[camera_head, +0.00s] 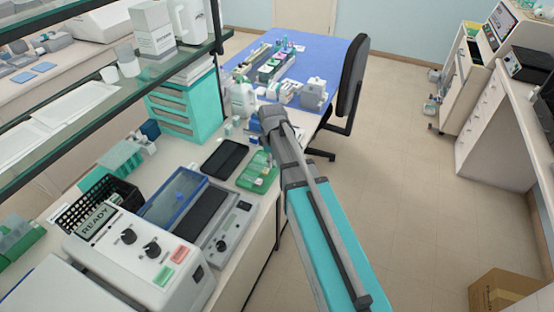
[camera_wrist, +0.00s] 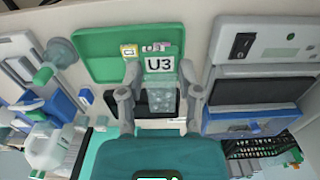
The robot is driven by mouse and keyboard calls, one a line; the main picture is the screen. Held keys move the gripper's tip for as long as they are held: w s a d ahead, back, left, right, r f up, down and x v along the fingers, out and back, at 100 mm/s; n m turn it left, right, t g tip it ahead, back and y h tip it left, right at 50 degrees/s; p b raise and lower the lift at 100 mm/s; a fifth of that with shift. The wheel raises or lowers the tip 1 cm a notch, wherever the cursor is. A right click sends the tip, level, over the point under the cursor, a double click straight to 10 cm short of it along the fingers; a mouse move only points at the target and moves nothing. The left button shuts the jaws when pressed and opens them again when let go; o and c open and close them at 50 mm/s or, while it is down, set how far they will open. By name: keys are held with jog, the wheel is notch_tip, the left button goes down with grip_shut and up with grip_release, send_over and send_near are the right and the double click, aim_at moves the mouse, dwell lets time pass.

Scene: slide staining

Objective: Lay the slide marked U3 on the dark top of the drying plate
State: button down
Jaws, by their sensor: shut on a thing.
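The slide marked U3 (camera_wrist: 159,66) is between the two fingers of my gripper (camera_wrist: 160,92) in the wrist view, its white label facing the camera. My gripper is shut on it. Behind the label is the green slide tray (camera_wrist: 96,62), which holds other labelled slides (camera_wrist: 140,49). The drying plate (camera_wrist: 265,42) with its dark top (camera_wrist: 250,92) is to the right in the wrist view, apart from the slide. In the head view the dark top (camera_head: 201,214) lies on the bench, nearer than my gripper (camera_head: 272,117); the held slide cannot be made out there.
A blue-edged tray (camera_head: 172,194) adjoins the drying plate. A white machine reading READY (camera_head: 140,258) and a black basket (camera_head: 98,205) stand nearby. A glass shelf (camera_head: 110,95) overhangs the bench.

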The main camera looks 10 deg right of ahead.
jog(key=shift+f, duration=0.1)
jog(key=shift+f+b, duration=0.75)
jog(key=shift+b, duration=0.05)
jog(key=shift+w+d+r, duration=0.1)
jog(key=shift+d, duration=0.05)
